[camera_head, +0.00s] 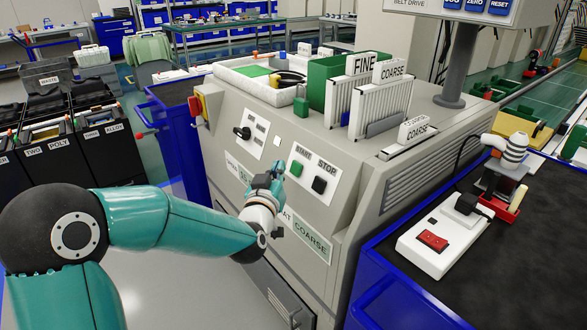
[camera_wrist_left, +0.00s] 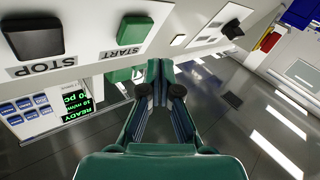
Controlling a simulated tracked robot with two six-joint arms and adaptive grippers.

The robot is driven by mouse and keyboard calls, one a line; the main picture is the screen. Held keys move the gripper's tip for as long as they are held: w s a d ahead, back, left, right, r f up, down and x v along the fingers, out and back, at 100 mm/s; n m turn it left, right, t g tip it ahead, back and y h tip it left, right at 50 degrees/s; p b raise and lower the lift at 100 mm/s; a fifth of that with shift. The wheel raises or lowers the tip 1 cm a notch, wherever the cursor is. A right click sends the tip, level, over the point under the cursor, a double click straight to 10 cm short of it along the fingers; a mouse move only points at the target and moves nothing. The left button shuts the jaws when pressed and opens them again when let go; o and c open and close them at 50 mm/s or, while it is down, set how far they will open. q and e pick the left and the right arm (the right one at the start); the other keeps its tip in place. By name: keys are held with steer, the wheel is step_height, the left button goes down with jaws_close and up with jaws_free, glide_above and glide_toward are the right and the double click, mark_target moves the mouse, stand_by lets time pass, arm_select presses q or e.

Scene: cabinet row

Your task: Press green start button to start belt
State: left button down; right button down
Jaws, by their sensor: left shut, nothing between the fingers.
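The green start button (camera_head: 296,168) sits on the light panel on the sloped front of the grey machine, above and left of the black stop button (camera_head: 319,185). My left gripper (camera_head: 277,168) is shut and empty, just left of the start button in the head view. In the left wrist view the start button (camera_wrist_left: 134,30) and its START label show above and left of my closed fingers (camera_wrist_left: 160,68). The fingertips look apart from the button. The stop button (camera_wrist_left: 35,38) is farther left there. My right gripper is not in view.
A black knob (camera_head: 242,133) is on the panel to the left. In the left wrist view a display (camera_wrist_left: 75,106) reads READY, 10 m/min, 0 pc.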

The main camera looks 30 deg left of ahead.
mark_target(292, 163)
arm_select(q)
steer(key=shift+w+d+f, duration=0.2)
steer(key=shift+w, duration=0.2)
steer(key=shift+w+d+f, duration=0.15)
steer(key=shift+w+f, duration=0.05)
steer(key=shift+w, duration=0.2)
stand_by(0.8)
steer(key=shift+w+d+f+b, duration=0.1)
steer(key=shift+w+b, duration=0.2)
steer(key=shift+b, duration=0.2)
steer(key=shift+w+d+f, duration=0.2)
steer(key=shift+w, duration=0.15)
stand_by(0.6)
steer(key=shift+s+b, duration=0.1)
steer(key=shift+b, duration=0.2)
steer(key=shift+s+a+r, duration=0.3)
steer(key=shift+s, duration=0.35)
